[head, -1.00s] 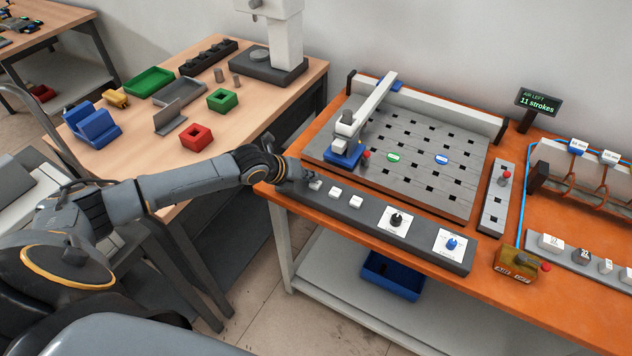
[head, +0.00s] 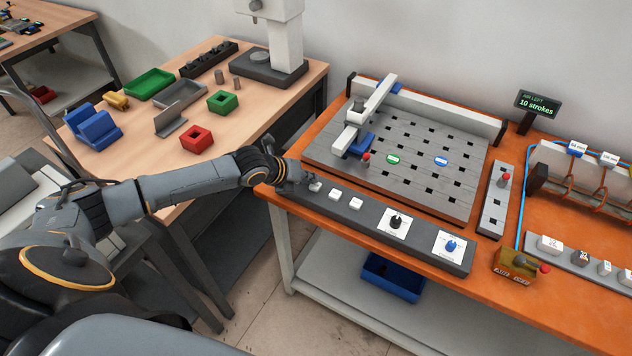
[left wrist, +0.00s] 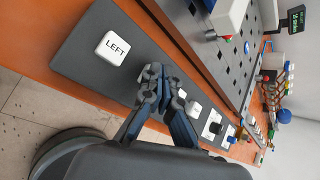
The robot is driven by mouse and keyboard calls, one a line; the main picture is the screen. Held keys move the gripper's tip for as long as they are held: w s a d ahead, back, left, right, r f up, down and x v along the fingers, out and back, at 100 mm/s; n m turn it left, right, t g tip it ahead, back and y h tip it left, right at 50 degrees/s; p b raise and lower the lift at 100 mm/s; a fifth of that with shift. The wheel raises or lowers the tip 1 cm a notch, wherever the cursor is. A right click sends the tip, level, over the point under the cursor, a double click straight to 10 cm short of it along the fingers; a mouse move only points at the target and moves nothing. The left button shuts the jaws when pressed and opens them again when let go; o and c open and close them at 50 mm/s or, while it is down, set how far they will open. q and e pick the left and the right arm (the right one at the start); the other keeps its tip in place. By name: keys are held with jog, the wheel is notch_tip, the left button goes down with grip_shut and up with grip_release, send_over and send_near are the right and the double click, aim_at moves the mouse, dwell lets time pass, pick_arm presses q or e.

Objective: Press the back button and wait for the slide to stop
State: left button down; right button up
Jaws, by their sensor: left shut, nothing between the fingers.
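The dark control panel (head: 375,221) lies along the front of the orange bench, with white buttons near its left end. Three show in the head view: one beside my fingertips (head: 315,187), a middle one (head: 334,194) and a right one (head: 355,202); their labels are unreadable there. In the left wrist view a button marked LEFT (left wrist: 111,47) is clear of my fingers. My left gripper (head: 306,182) is shut and empty, low over the panel (left wrist: 152,75); its fingers hide whether they touch a button. The slide, a white beam (head: 375,98) with a blue block (head: 361,146), stands over the perforated plate.
A display (head: 538,103) reads 10 strokes of air left. Black (head: 396,220) and blue (head: 451,245) knobs sit further right on the panel. Green (head: 393,158) and blue (head: 441,160) labelled pieces lie on the plate (head: 425,190). A wooden table (head: 140,165) stands at left.

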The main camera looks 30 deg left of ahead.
aim_at(309, 186)
pick_arm(q)
jog(key=shift+r, duration=0.4)
notch_tip(309, 186, up, 6)
jog(key=p, duration=0.5)
jog(key=shift+p, duration=0.4)
